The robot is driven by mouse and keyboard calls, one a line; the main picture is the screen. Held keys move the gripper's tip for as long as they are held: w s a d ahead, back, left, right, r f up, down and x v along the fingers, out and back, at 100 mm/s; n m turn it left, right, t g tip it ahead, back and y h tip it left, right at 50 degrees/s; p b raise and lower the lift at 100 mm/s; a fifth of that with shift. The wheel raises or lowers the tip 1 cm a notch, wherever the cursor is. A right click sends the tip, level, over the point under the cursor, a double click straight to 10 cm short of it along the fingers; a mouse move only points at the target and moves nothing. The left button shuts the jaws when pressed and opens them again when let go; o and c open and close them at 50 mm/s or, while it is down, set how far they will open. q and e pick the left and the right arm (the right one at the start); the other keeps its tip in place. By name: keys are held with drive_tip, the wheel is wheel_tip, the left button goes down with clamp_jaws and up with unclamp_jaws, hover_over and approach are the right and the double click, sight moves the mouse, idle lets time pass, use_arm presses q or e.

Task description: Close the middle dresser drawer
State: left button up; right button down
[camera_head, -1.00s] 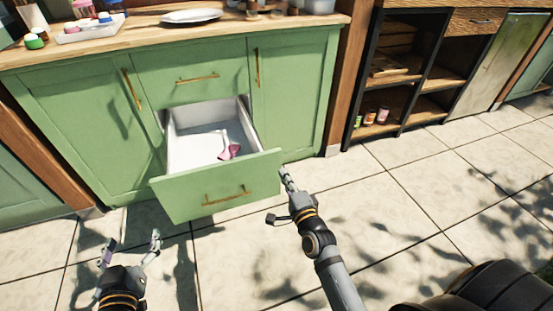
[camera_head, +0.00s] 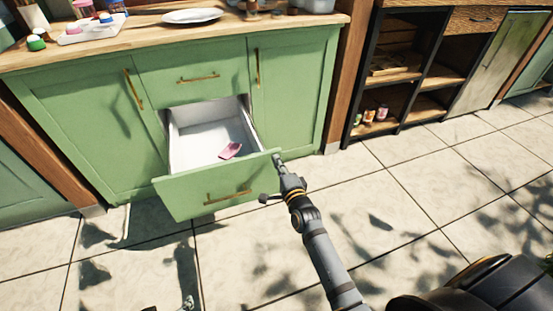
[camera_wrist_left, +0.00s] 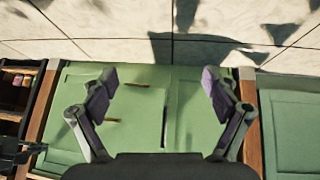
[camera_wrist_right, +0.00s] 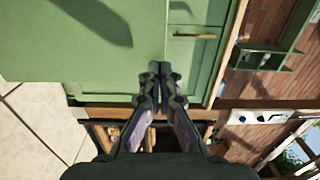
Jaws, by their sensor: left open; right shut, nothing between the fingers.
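The open drawer has a green front (camera_head: 180,195) with a brass handle (camera_head: 228,196) and a white inside (camera_head: 195,145). It stands out below a closed top drawer (camera_head: 195,72) in the green dresser. A small pink thing (camera_head: 231,150) lies in it. My right gripper (camera_head: 277,158) is shut and empty, with its tips at the right end of the drawer front; I cannot tell whether they touch. Its shut fingers also show in the right wrist view (camera_wrist_right: 153,75). My left gripper (camera_wrist_left: 160,85) is open and empty in the left wrist view, with the green dresser beyond it.
The dresser's wooden top (camera_head: 150,36) holds a white plate (camera_head: 193,16) and a tray (camera_head: 92,30) with small items. An open dark shelf unit (camera_head: 400,75) stands to the right. The tiled floor (camera_head: 420,190) in front is clear.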

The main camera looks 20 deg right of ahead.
use_arm(q)
drive_tip(key=shift+s+d+f+g, duration=0.1)
drive_tip(key=shift+s+f+g, duration=0.4)
drive_tip(key=shift+s, duration=0.4)
use_arm(e)
drive_tip(key=shift+w, duration=0.45)
use_arm(q)
drive_tip(key=shift+w, duration=0.1)
use_arm(e)
drive_tip(key=shift+w, duration=0.15)
